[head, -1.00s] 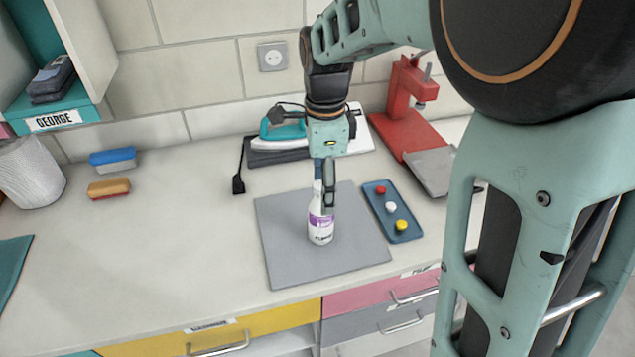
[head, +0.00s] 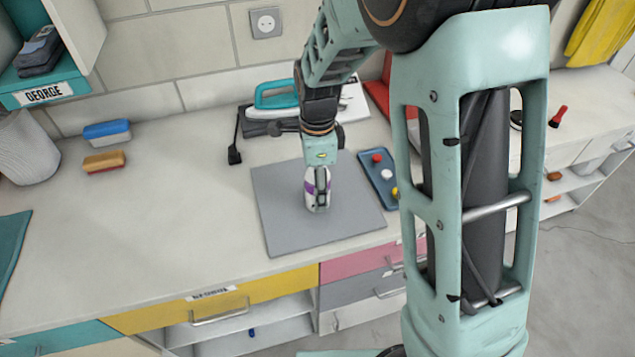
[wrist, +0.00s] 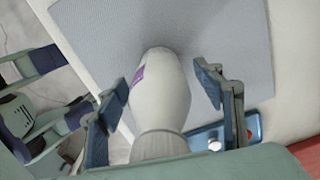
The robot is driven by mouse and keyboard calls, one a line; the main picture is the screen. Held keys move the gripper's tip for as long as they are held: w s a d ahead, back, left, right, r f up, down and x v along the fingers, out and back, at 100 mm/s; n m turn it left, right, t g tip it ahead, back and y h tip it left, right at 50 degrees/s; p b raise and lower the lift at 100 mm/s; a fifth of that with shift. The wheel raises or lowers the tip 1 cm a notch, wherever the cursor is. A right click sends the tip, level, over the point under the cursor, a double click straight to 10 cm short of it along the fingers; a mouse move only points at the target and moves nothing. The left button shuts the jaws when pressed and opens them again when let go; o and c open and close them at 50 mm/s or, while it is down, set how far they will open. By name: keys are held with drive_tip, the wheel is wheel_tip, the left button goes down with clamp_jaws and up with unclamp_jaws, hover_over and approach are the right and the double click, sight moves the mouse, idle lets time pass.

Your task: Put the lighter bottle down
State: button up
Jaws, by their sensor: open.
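A white bottle with a purple label (head: 311,189) stands on the grey mat (head: 285,228) on the counter. My gripper (head: 318,184) has come down over it from above and hides its upper part in the head view. In the wrist view the bottle (wrist: 160,90) lies between the two fingers of my gripper (wrist: 160,96). The fingers are spread, with a visible gap between the bottle and the right finger; the left finger is close to the label. Only one bottle shows.
A blue tray (head: 371,172) with coloured knobs is right of the mat. A teal iron (head: 283,95) and its dark plug (head: 234,155) lie behind. Two sponges (head: 106,132) sit at left. Counter left of the mat is clear. A yellow drawer (head: 215,300) is below.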

drive_tip(key=shift+f, duration=0.1)
drive_tip(key=shift+c, duration=0.3)
drive_tip(key=c, duration=1.1)
drive_tip(key=shift+c, duration=0.2)
